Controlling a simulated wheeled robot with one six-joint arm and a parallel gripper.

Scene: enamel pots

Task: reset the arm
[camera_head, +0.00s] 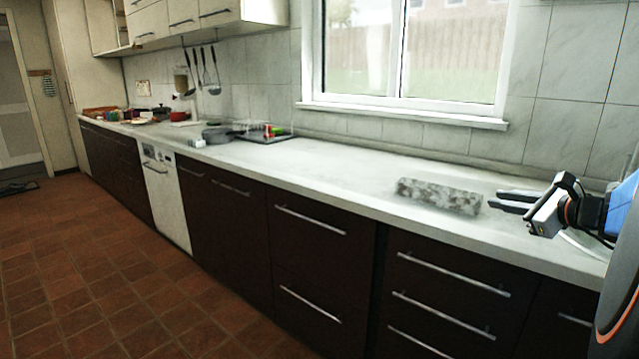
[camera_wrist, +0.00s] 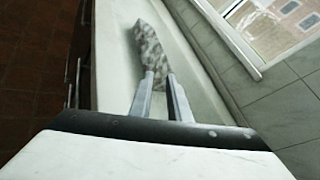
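My gripper (camera_head: 494,199) is at the right in the head view, low over the white countertop, with its fingers pointing left. In the wrist view the fingers (camera_wrist: 159,77) also show apart, pointing at a grey speckled block.
The countertop (camera_head: 330,172) is clear between the block and a grey pan (camera_head: 217,135). A dark tray (camera_head: 262,135) with small items stands beside the pan. A tiled wall and a window (camera_head: 400,50) run behind. Dark drawers are below, with open floor (camera_head: 90,270) at left.

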